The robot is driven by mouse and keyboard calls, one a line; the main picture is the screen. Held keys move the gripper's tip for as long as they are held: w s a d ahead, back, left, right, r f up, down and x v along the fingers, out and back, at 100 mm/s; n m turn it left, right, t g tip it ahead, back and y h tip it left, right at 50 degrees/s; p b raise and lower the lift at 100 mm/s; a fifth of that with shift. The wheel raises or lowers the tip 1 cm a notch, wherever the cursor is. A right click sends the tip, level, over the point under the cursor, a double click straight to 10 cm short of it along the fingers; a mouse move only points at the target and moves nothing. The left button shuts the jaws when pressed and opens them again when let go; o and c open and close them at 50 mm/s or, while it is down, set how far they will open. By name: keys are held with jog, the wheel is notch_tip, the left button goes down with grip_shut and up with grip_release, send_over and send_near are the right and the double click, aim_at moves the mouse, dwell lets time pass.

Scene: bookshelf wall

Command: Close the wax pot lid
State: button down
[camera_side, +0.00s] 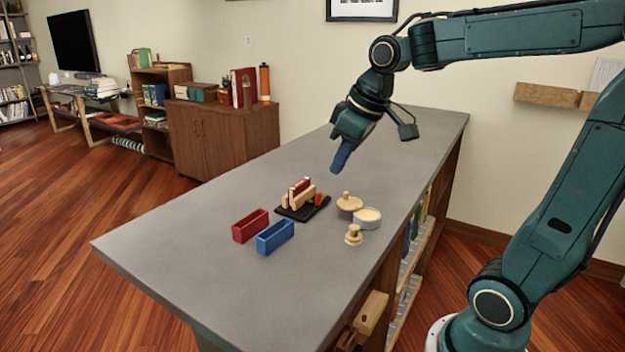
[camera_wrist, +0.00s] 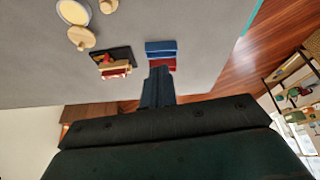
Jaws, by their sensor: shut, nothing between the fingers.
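The wax pot (camera_side: 368,218) is a low white round pot with pale yellow wax showing; it is open. Its wooden lid (camera_side: 349,202), a round disc with a knob, is beside the pot on its far left side, seemingly touching or overlapping the rim. In the wrist view the pot (camera_wrist: 73,12) is at the top left, cut by the edge, with the lid (camera_wrist: 82,37) by it. My gripper (camera_side: 337,170) is shut and empty, above the counter behind the lid. Its blue fingers also show in the wrist view (camera_wrist: 158,72).
A small wooden knobbed piece (camera_side: 354,236) stands in front of the pot. Left are a black tray (camera_side: 304,212) with wooden and red pieces, a red box (camera_side: 250,226) and a blue box (camera_side: 275,236). The grey counter (camera_side: 230,290) is clear at front left.

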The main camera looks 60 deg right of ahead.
jog(key=w+d+f, duration=0.2)
jog(key=w+d, duration=0.6)
jog(key=d, duration=0.2)
jog(key=n+g+y, duration=0.1)
jog(key=n, duration=0.1)
send_over(350, 199)
jog(key=w, duration=0.3)
notch_tip(350, 199, down, 6)
jog(key=shift+w+a+f, duration=0.1)
jog(key=shift+a+f, duration=0.1)
jog(key=shift+a, duration=0.3)
jog(key=shift+f, duration=0.1)
jog(key=x, duration=0.9)
jog(key=shift+w+f, duration=0.15)
jog(key=shift+f, duration=0.15)
jog(key=shift+s+d+f+m, duration=0.1)
jog(key=shift+s+m, duration=0.2)
jog(key=shift+s+d, duration=0.2)
jog(key=shift+s, duration=0.6)
jog(key=shift+s+d, duration=0.2)
jog(key=shift+s, duration=0.6)
